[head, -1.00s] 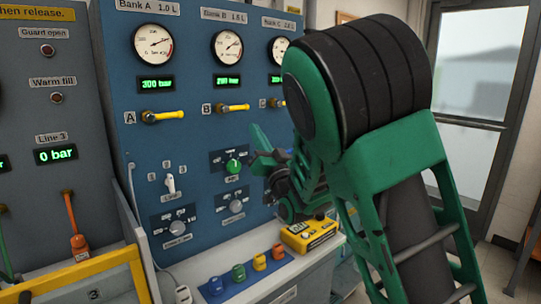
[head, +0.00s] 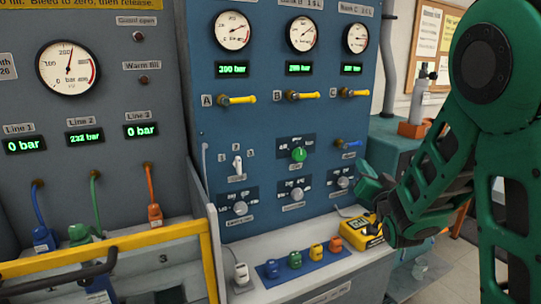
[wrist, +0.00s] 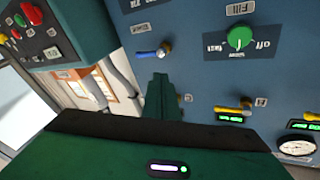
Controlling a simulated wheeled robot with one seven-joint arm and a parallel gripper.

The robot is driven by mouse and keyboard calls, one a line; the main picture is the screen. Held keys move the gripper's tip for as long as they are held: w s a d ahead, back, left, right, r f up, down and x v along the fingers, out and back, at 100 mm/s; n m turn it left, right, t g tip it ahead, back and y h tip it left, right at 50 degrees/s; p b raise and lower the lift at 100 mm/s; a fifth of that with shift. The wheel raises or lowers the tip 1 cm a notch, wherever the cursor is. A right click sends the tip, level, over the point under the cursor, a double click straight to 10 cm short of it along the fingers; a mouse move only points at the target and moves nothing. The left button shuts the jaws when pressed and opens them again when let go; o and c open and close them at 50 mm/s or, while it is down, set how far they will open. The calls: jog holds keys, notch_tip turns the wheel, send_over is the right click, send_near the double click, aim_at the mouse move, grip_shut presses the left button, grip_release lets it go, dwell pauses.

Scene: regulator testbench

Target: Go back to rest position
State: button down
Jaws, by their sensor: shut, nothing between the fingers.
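My gripper (head: 367,180) is at the right of the head view, in front of the blue panel's right edge and above the yellow meter (head: 362,229). In the wrist view its green fingers (wrist: 160,97) are together and empty, pointing towards the blue panel (wrist: 200,75). Beyond them are a blue-handled valve (wrist: 150,53) and a green fill knob (wrist: 239,38); the fingers appear apart from both. My green arm fills the right side of the head view and hides part of what lies behind it.
The blue panel (head: 225,130) carries gauges and yellow valve handles (head: 238,99). Several coloured caps stand on a blue strip (head: 310,265) on the ledge. A yellow rail (head: 160,236) crosses the lower left. A teal cabinet (head: 393,150) stands behind my arm.

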jog(key=s+d+f+m+g+h, duration=0.25)
jog(key=d+f+g, duration=0.25)
jog(key=d+f, duration=0.35)
jog(key=s+d+f+g, duration=0.3)
jog(key=s, duration=0.3)
jog(key=s+d+f+g, duration=0.2)
jog(key=s+g, duration=0.1)
jog(key=s, duration=0.2)
jog(key=s+a+g+y, duration=0.3)
jog(key=s+g, duration=0.5)
jog(key=s, duration=2.1)
jog(key=shift+s+r+n+g, duration=0.15)
jog(key=shift+r+n+g, duration=0.25)
jog(key=shift+r+n, duration=0.05)
jog(key=shift+w+f, duration=0.25)
jog(key=shift+w, duration=0.35)
